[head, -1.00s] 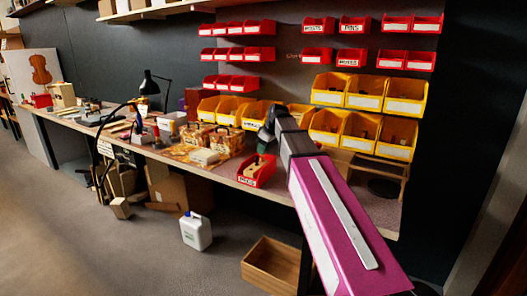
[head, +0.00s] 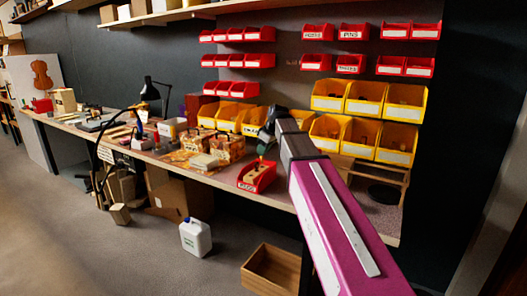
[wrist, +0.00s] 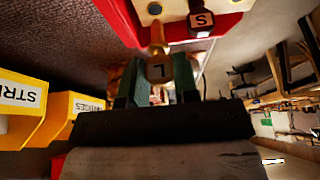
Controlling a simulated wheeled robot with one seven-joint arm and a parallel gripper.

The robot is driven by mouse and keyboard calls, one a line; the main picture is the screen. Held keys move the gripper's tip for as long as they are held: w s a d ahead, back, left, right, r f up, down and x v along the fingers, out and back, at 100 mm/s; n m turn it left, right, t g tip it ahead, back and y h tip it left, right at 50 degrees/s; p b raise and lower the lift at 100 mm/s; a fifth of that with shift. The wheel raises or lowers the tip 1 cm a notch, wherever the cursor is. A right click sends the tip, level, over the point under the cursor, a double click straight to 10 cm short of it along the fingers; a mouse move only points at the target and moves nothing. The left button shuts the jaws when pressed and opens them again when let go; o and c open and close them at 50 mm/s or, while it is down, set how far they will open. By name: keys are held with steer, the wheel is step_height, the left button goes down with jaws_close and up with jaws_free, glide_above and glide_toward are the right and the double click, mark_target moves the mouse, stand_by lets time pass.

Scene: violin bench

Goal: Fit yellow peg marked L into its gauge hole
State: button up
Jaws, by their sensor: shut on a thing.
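My gripper (wrist: 160,74) is shut on the yellow peg (wrist: 158,42), whose dark end block carries a letter L, between its two green fingers. In the head view, my gripper (head: 264,145) is just above the red bin (head: 263,183) at the front edge of the bench. In the wrist view, the peg's narrow end points at a pale block (wrist: 146,8) with a round dark hole, beside the red bin wall (wrist: 222,24). I cannot tell whether the peg touches the block. A dark peg marked S (wrist: 201,20) stands nearby.
Yellow bins (head: 361,97) stand behind my arm on the right. Patterned cases (head: 228,147) and a pale box (head: 204,162) are left of the red bin. A desk lamp (head: 150,92) stands farther left. In the wrist view, labelled yellow bins (wrist: 18,112) are at lower left.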

steer(key=shift+r, duration=3.45)
